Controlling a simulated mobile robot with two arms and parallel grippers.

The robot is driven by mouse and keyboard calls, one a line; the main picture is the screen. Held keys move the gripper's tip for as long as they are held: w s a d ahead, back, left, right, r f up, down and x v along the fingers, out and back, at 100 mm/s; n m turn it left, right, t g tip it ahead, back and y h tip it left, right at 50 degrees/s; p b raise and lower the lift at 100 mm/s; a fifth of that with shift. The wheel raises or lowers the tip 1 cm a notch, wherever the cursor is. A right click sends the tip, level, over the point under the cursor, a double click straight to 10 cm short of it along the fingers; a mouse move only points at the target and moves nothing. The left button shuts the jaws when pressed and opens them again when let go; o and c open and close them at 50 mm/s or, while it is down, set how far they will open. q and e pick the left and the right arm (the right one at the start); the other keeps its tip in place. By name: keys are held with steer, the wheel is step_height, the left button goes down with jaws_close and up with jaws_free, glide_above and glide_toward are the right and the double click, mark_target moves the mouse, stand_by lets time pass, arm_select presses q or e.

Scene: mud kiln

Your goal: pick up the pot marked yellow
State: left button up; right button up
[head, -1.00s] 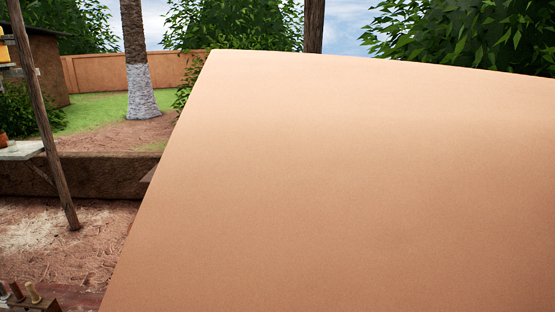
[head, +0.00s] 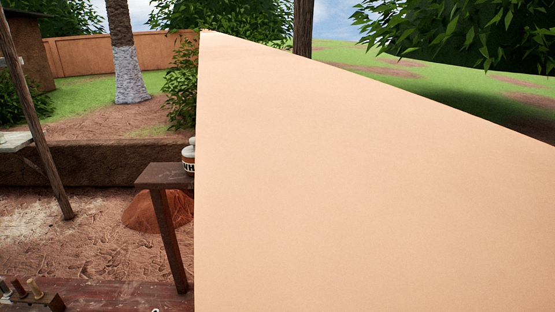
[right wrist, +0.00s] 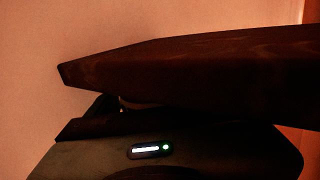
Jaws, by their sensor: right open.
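I see no pot marked yellow in either view. In the head view a jar (head: 188,168) with a pale lid and a dark band lettered "WH" stands on a small brown table (head: 160,175), its right part hidden. A huge smooth peach surface (head: 340,190), very close, covers most of that view; I cannot tell what it is. In the right wrist view my right gripper (right wrist: 125,104) shows only as a dark body with a small green light; it is open and its fingertips are not clear. My left gripper is not in view.
A dark wooden piece (right wrist: 190,65) crosses close in the right wrist view. In the head view a wooden post (head: 40,130) and a pale shelf (head: 14,142) stand left. A reddish mound (head: 150,212) lies behind the table. A low wall (head: 80,163) runs behind.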

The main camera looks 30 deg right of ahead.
steer(key=c, duration=1.6)
steer(key=shift+c, duration=0.2)
steer(key=shift+r, duration=0.15)
step_height(320, 180, up, 8)
steer(key=b, duration=0.3)
steer(key=shift+f+b, duration=0.2)
steer(key=shift+b, duration=0.1)
step_height(320, 180, up, 12)
steer(key=b, duration=0.2)
steer(key=shift+b, duration=0.35)
